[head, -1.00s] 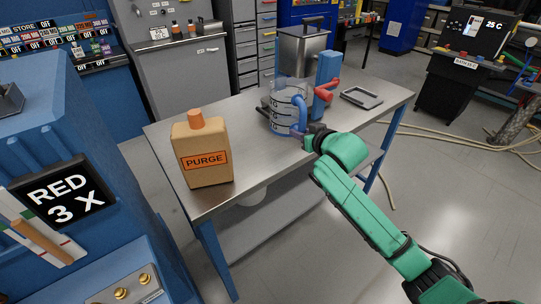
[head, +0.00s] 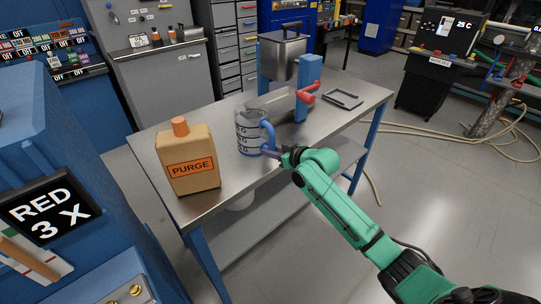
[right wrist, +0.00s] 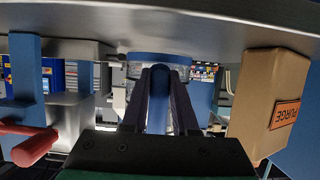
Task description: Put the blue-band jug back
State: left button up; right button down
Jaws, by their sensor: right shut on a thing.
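The clear jug (head: 248,133) has dark printed markings, a blue handle and blue at its base. It is upright over the steel table, between the dispenser and the PURGE bottle. My right gripper (head: 277,151) is shut on its blue handle from the right. In the right wrist view the handle (right wrist: 158,100) is between the two dark fingers, with the blue base band (right wrist: 150,57) behind. I cannot tell whether the base touches the table. My left gripper is out of view.
The tan PURGE bottle (head: 188,165) with an orange cap stands left of the jug. The steel dispenser (head: 283,58) on a blue frame, with a red lever (head: 306,95), stands behind it. A grey tray (head: 344,99) lies at the back right. Bare tabletop is around the jug.

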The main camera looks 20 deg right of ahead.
notch_tip(320, 180, down, 3)
jog(key=shift+r, duration=0.15)
jog(key=c, duration=0.7)
grip_release()
jog(key=shift+s, duration=0.1)
jog(key=b+v, duration=0.1)
jog(key=v, duration=1)
jog(key=shift+s+r, duration=0.2)
jog(key=shift+s, duration=0.15)
